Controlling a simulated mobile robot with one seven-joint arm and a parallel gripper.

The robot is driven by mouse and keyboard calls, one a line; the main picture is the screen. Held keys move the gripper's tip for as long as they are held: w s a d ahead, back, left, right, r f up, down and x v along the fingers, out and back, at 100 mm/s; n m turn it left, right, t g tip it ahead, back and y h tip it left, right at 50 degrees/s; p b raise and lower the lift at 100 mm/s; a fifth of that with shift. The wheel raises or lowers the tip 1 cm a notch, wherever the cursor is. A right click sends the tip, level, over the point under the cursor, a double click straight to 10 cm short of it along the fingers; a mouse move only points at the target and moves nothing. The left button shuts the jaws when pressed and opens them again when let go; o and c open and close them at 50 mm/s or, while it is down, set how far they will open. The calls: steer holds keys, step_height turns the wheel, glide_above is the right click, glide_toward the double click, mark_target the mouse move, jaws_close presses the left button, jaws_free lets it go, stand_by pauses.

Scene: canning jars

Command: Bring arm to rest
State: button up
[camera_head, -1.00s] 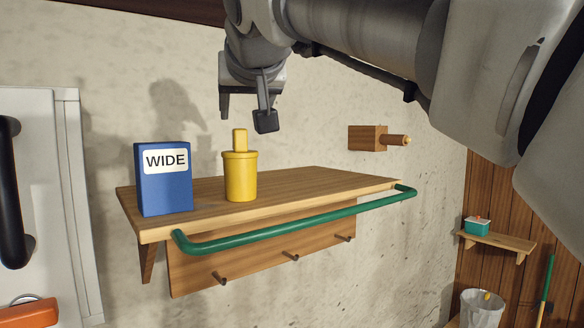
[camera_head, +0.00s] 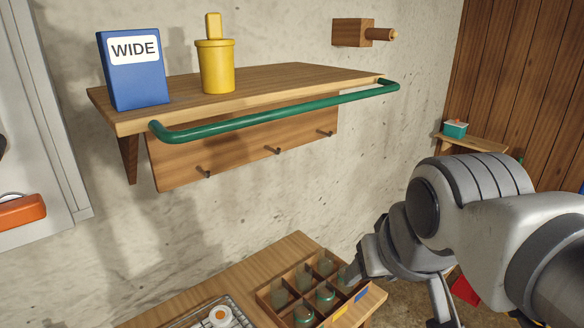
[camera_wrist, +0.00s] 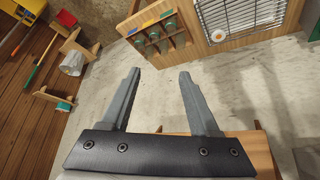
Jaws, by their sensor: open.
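My gripper (camera_wrist: 160,76) shows in the wrist view with its two grey fingers spread well apart and nothing between them. My fingertips cannot be made out clearly there. A blue box marked WIDE (camera_head: 137,82) and a yellow canister (camera_head: 216,70) stand upright on the wall shelf (camera_head: 270,78), away from my arm.
A green rail (camera_head: 280,113) runs along the shelf front, with pegs below it. A wooden table (camera_head: 243,278) holds the crate and a wire rack (camera_head: 240,314) with a white round piece (camera_head: 221,315). A small wall shelf (camera_head: 475,142) holds a teal box (camera_head: 455,128).

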steer(key=shift+g, duration=0.3)
steer(key=s+f, duration=0.2)
steer(key=f, duration=0.1)
steer(key=shift+s+d+f, duration=0.3)
steer(key=shift+s+f, duration=0.05)
steer(key=shift+s, duration=0.05)
